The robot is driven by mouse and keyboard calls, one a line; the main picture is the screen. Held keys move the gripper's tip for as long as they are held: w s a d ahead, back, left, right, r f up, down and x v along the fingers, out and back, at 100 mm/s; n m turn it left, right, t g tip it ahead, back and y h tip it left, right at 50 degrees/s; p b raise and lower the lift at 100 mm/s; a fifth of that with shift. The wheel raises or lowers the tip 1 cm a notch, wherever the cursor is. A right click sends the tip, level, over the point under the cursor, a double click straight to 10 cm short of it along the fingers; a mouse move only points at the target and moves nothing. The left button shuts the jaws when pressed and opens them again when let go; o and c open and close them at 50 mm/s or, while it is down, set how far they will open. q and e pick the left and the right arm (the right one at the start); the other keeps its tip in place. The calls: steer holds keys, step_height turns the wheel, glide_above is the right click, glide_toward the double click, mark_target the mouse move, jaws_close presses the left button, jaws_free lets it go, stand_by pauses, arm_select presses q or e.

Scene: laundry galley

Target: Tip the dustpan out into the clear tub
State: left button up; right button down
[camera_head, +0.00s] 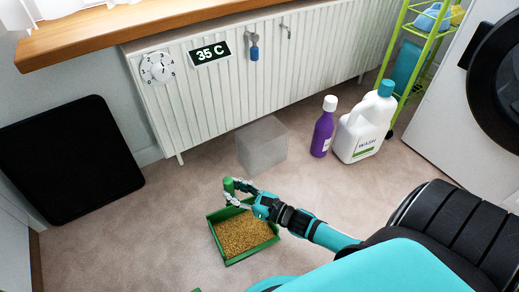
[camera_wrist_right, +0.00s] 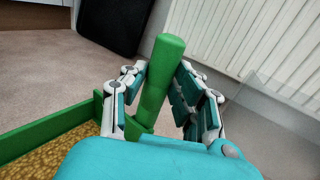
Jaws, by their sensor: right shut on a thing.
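The green dustpan (camera_head: 228,259) holds a layer of golden-brown grains and sits at or just above the floor, roughly level. Its upright green handle (camera_wrist_right: 161,75) stands between the fingers of my right gripper (camera_head: 235,194), which is shut on it. The dustpan's green wall also shows at the lower left of the right wrist view (camera_wrist_right: 45,135). The clear tub (camera_head: 262,146) stands on the floor in front of the radiator, beyond the dustpan and slightly to its right. Part of it shows at the right edge of the right wrist view (camera_wrist_right: 275,115). My left gripper does not show.
A purple bottle (camera_head: 322,130) and a white wash jug (camera_head: 364,128) stand right of the tub. A ribbed radiator (camera_head: 290,62) runs behind them. A black panel (camera_head: 70,160) leans at the left. Carpet around the dustpan's left is clear.

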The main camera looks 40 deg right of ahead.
step_height(320, 180, up, 5)
steer(key=p, duration=0.4)
steer(key=shift+f, duration=0.1)
stand_by(0.3)
steer(key=shift+s, duration=0.1)
